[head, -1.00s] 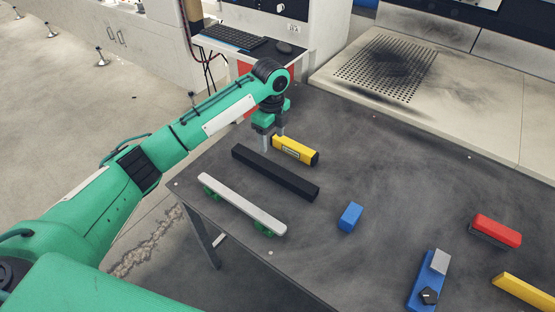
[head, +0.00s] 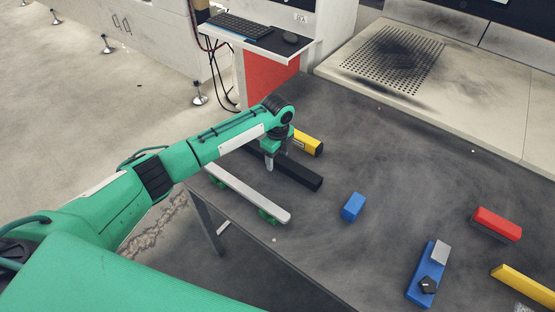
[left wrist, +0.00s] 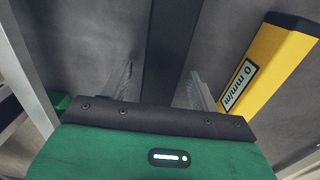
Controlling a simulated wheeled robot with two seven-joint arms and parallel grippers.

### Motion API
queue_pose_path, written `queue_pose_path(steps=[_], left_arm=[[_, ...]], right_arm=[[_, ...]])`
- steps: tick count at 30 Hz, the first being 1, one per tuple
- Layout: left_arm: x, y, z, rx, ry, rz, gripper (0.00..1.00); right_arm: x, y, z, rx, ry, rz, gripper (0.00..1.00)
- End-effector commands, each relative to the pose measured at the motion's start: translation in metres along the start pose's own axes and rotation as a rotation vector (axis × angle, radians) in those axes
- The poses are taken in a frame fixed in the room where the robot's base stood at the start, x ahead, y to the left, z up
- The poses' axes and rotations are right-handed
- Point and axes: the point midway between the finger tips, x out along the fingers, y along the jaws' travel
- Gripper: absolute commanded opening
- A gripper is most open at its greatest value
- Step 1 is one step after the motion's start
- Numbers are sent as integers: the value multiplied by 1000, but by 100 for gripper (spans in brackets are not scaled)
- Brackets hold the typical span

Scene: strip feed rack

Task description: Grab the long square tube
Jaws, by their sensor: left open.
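A long black square bar (head: 300,175) lies on the dark table, its middle partly hidden by my left gripper (head: 275,160) in the head view. The gripper is open, with its fingers pointing down over the bar. In the left wrist view, the black bar (left wrist: 172,40) runs between the two spread fingers, with gaps on both sides. A long pale grey bar (head: 250,192) rests on green supports closer to the table's near edge; its side shows at the left of the wrist view (left wrist: 27,75). My right gripper is out of view.
A yellow level (head: 308,143) lies just beyond the black bar, close to the gripper's right in the wrist view (left wrist: 265,65). A blue block (head: 353,207), a blue piece with a grey block (head: 428,270), a red block (head: 497,224) and a yellow bar (head: 525,285) lie rightward.

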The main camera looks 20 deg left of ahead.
Motion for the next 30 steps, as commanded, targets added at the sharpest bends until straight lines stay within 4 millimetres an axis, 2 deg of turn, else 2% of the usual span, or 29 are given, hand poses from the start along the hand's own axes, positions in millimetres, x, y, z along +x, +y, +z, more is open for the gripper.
queue_pose_path(steps=[8, 17, 30], left_arm=[[3, 0, 0, 0, 0, -1, 60], [3, 0, 0, 0, 0, 0, 1], [-4, -1, 0, 1, 0, -4, 0]], right_arm=[[1, 0, -1, 0, 1, 0, 36], [0, 1, -4, 0, 6, 1, 36], [0, -1, -2, 1, 4, -1, 36]])
